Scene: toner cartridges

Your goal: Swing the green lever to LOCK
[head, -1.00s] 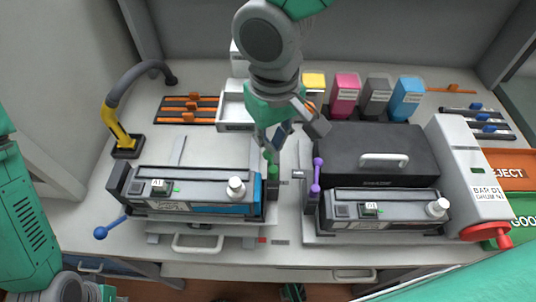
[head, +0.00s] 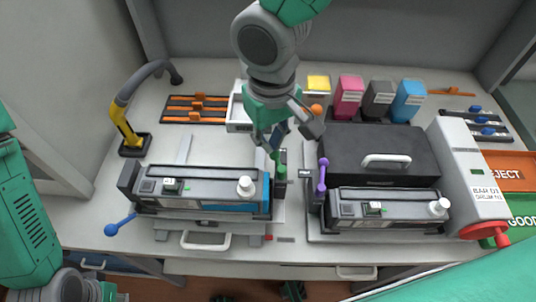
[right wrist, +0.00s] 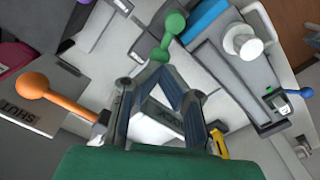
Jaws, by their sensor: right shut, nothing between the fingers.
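The green lever (head: 281,168) stands at the right end of the left cartridge unit (head: 200,190) and looks near upright in the head view. In the right wrist view, the green lever (right wrist: 168,36) shows a round knob at its far end. My right gripper (head: 276,140) is shut and empty, just behind the lever's top. In the right wrist view, my gripper's (right wrist: 162,72) fingertips meet close to the lever's lower end; I cannot tell whether they touch it. My left gripper is outside the view.
A purple lever (head: 322,174) stands to the right, beside the right cartridge unit (head: 385,208). A black case (head: 370,150) lies behind that unit. An orange knob (right wrist: 36,86) sits near my right gripper. A blue-knobbed handle (head: 112,229) sticks out at left front.

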